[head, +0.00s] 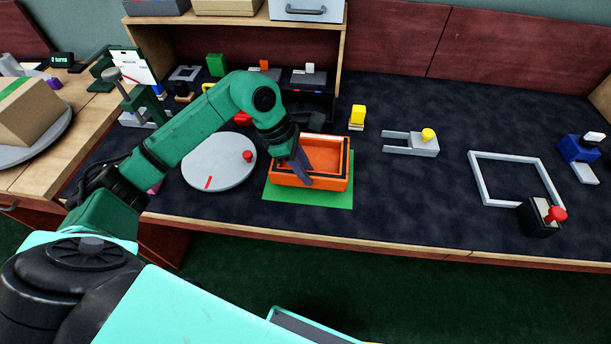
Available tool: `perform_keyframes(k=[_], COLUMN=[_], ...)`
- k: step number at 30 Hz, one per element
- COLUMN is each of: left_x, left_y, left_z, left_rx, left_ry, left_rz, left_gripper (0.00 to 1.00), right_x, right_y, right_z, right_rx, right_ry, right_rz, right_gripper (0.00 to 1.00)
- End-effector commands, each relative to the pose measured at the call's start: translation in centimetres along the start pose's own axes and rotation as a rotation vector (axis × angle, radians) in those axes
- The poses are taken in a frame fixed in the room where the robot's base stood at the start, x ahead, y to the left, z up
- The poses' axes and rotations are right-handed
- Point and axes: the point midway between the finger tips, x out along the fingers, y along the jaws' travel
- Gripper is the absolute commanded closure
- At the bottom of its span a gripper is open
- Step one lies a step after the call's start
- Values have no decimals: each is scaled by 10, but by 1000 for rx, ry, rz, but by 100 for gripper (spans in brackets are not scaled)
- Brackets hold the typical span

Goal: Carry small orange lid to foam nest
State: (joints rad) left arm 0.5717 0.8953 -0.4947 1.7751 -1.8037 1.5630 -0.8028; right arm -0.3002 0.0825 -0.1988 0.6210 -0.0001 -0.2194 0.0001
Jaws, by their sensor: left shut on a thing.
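My left gripper (303,178) reaches down into an open orange box (322,183) with a dark inner rim. The box sits on a green mat (340,201) near the front edge of the table. The fingers are shut at the left part of the box. What they hold looks orange and blends with the box, so the outline of the small orange lid is not clear. I cannot tell which thing is the foam nest. My right gripper is not in view.
A round grey disc (215,170) with red marks lies left of the box. A wooden shelf (338,50) rises behind.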

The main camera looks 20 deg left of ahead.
Motion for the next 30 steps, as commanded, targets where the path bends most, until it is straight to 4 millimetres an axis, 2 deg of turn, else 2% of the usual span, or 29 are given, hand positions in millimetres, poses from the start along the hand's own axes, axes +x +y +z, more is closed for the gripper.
perform_keyframes(k=[4, 14, 15, 16, 17, 26, 30], left_x=[24, 29, 28, 28, 28, 26, 14], left_y=[-1, 0, 0, 0, 0, 0, 1], left_z=[-10, -12, -12, -12, -12, -11, -11], left_rx=[-2, 0, 0, 0, 0, 0, 0], left_ry=[0, 0, 0, 1, 1, 0, 2], left_rz=[-3, 1, 0, -1, -1, -1, 2], left_gripper=[100, 100, 62, 50, 43, 43, 43], right_x=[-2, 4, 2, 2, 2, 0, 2], right_y=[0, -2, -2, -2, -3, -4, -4], right_z=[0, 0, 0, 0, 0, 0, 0], right_rx=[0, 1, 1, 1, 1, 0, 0], right_ry=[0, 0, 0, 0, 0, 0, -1], right_rz=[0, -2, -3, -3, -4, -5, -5], right_gripper=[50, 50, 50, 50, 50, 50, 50])
